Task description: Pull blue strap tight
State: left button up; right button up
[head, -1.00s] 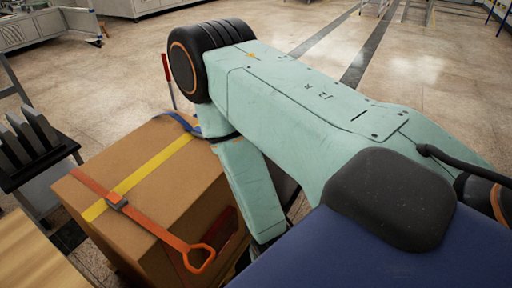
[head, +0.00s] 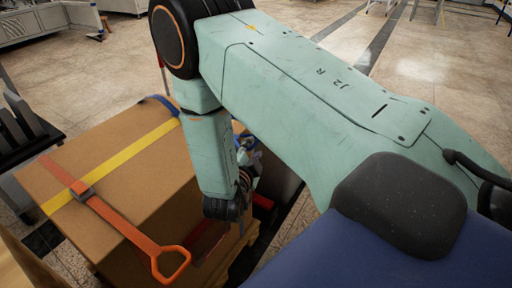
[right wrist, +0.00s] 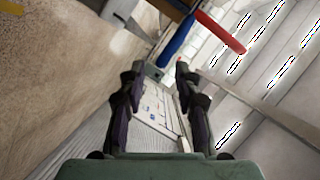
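A brown cardboard box (head: 120,155) stands below me in the head view. Part of a blue strap (head: 158,101) shows at its far top edge, and its run is hidden behind my right arm. A yellow strap (head: 117,164) and an orange strap (head: 122,223) with a buckle and a loop handle cross the top. In the right wrist view, my right gripper (right wrist: 155,72) is open, with nothing visible between its fingers. A blue bar-like piece (right wrist: 177,42) and a red one (right wrist: 220,32) lie beyond the fingertips; I cannot tell whether the blue one is the strap. My left gripper is out of view.
The box rests on a wooden pallet (head: 238,258). A dark rack (head: 22,130) stands close on the left. A red upright bar (head: 162,72) shows behind the box. The tiled floor (head: 310,40) is open at the back.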

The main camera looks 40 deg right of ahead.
aim_at(255, 144)
jog(key=shift+b+x, duration=0.6)
jog(key=shift+x, duration=1.45)
jog(key=shift+w, duration=0.1)
jog(key=shift+c, duration=0.4)
jog(key=shift+f, duration=0.1)
grip_shut()
